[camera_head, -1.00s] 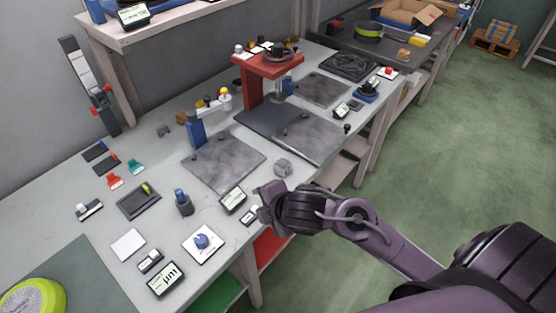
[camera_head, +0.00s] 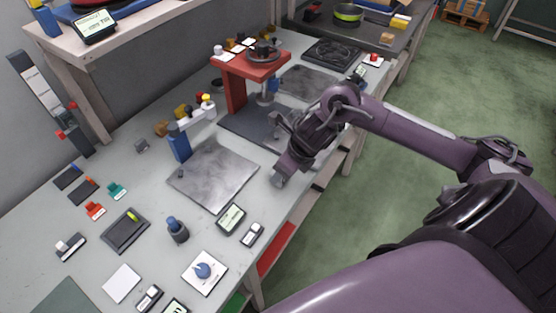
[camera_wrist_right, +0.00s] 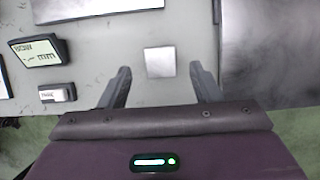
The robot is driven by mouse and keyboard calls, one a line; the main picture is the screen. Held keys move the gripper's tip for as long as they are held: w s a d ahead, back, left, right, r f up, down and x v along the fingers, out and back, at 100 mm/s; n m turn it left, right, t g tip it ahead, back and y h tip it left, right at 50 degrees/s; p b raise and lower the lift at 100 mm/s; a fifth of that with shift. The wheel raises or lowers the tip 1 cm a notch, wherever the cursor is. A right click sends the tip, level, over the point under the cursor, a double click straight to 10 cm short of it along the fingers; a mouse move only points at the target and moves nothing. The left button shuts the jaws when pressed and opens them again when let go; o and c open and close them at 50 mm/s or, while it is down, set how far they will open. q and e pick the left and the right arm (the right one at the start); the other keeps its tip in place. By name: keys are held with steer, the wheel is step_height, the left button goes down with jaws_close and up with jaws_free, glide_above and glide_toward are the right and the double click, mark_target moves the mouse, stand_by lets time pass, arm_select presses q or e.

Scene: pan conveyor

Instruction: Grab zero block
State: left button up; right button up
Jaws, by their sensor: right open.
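A small light-grey metal block, apparently the zero block (camera_wrist_right: 159,62), shows as a square in the right wrist view. It stands on the grey bench top between and slightly beyond my right fingertips, not visibly touched by either finger. My right gripper (camera_wrist_right: 163,76) is open and empty, with one finger on each side of the block's line. In the head view, my right gripper (camera_head: 291,163) reaches down over the bench's front part, and the block (camera_head: 277,181) shows just below it, partly hidden. My left gripper is not in view.
A grey metal plate (camera_head: 213,175) lies left of the gripper. A small display (camera_head: 231,218) and a smaller device (camera_head: 252,235) lie near the front edge. A red stand (camera_head: 236,85) rises behind the arm. The wrist view shows a dark plate (camera_wrist_right: 275,45) at right.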

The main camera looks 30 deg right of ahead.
steer(key=x, duration=0.4)
steer(key=shift+p, duration=0.3)
steer(key=shift+w+f, duration=0.1)
steer(key=shift+f, duration=0.05)
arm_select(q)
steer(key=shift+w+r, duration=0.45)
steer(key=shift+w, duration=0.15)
arm_select(e)
steer(key=shift+w, duration=0.1)
jaws_close()
